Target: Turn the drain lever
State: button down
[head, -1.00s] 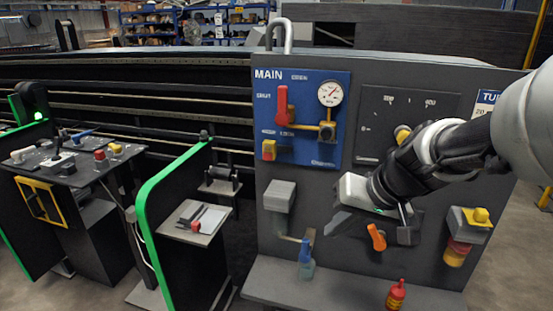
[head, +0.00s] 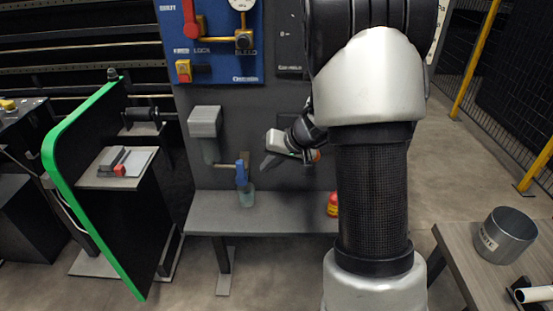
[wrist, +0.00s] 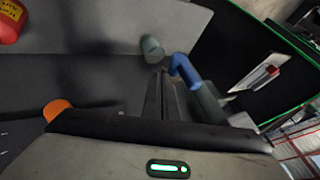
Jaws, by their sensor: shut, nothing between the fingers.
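A blue lever (head: 242,174) sits at the end of a pipe that runs from a grey box (head: 205,121) on the dark panel. A small translucent cup (head: 247,197) stands under it on the shelf. In the wrist view the blue lever (wrist: 184,70) is just right of my fingertips, with the cup (wrist: 151,48) beyond. My gripper (head: 266,165) is shut and empty, pointing left toward the lever, and seems a little apart from it. It also shows in the wrist view (wrist: 164,75). No label names the drain lever.
An orange handle (wrist: 57,110) is on the panel beside my gripper. A red bottle (head: 332,204) stands on the shelf (head: 285,219). A green-edged stand (head: 62,150) is at left. A metal pot (head: 507,236) is on a table at right.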

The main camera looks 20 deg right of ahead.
aim_at(241, 171)
jog(key=a, duration=0.1)
jog(key=w+a, duration=0.1)
jog(key=a, duration=0.2)
jog(key=shift+w+f+p, duration=0.2)
jog(key=shift+w+p, duration=0.1)
jog(key=shift+p, duration=0.1)
jog(key=shift+r+p, duration=0.15)
jog(key=shift+p, duration=0.2)
jog(key=shift+a+h+p, duration=0.25)
jog(key=shift+h+p, duration=0.05)
jog(key=shift+p, duration=0.25)
